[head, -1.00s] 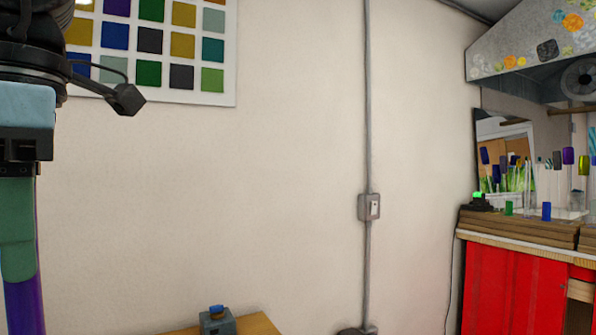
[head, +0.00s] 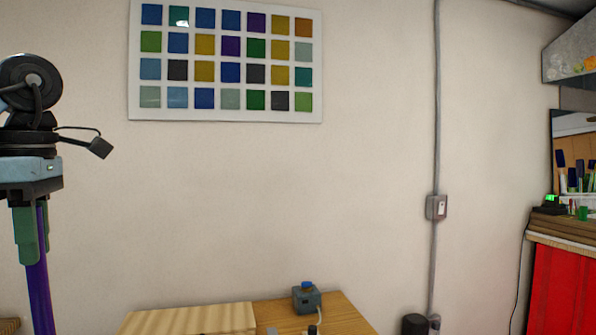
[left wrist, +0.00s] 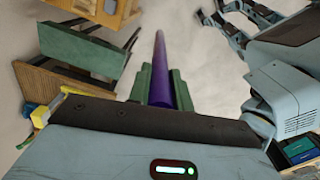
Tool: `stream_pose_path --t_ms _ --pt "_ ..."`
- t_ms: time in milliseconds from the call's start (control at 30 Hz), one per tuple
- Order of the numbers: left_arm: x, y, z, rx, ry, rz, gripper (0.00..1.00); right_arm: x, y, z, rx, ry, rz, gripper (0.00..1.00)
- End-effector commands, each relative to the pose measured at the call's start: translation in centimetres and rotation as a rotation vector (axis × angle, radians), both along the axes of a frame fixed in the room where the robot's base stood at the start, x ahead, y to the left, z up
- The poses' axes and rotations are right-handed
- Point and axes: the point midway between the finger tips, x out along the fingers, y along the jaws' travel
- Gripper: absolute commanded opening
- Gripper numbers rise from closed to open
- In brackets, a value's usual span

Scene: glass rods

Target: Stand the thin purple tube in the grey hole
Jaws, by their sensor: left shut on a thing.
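A thin purple tube (head: 40,280) hangs upright, slightly tilted, from my left gripper (head: 31,235) at the left edge of the head view. The gripper's green fingers are shut on it near its upper end. In the left wrist view the tube (left wrist: 160,75) runs away from the camera between the green fingers of my left gripper (left wrist: 160,88). Its lower end is cut off in the head view. The grey hole is not visible in these frames. My right gripper cannot be made out.
A wooden table (head: 345,315) with a small grey device (head: 307,297) and a striped wooden board (head: 190,319) stands low in the middle. A red cabinet (head: 562,290) carrying glassware is at the right. A color chart (head: 226,115) hangs on the wall.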

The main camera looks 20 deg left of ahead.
Motion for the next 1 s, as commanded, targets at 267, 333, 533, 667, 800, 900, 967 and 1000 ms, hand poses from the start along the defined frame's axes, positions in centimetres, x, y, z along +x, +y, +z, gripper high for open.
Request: stream_pose_path --t_ms 267,333,533,667,800,900,967,1000 --pt "0.3 8.6 -13.6 -0.009 0.004 -0.209 0.0 0.2 -0.2 -0.1 -0.003 -0.002 0.001 0.36" --pt "0.5 9.3 -16.6 -0.007 0.002 -0.271 0.0 0.1 -0.2 -0.3 -0.005 0.001 0.001 0.36" --pt "0.7 9.9 -21.9 -0.001 0.001 -0.401 0.0 -0.2 -0.3 -0.7 -0.007 0.01 0.002 0.36" --pt "0.8 9.9 -23.9 0.002 0.001 -0.454 0.0 -0.2 -0.3 -0.7 -0.008 0.011 0.003 0.36" --pt "0.8 9.7 -25.7 0.002 0.002 -0.504 0.0 -0.3 -0.4 -0.7 -0.009 0.011 0.004 0.36" --pt "0.9 9.5 -27.1 0.002 0.004 -0.541 0.0 -0.5 -0.3 -0.7 -0.009 0.015 0.003 0.36" --pt "0.9 9.2 -28.5 0.002 0.007 -0.58 0.0 -0.7 -0.3 -0.7 -0.008 0.017 0.003 0.36" --pt "0.9 9.1 -29.3 0.002 0.007 -0.605 0.0 -0.7 -0.3 -0.7 -0.008 0.018 0.003 0.36"
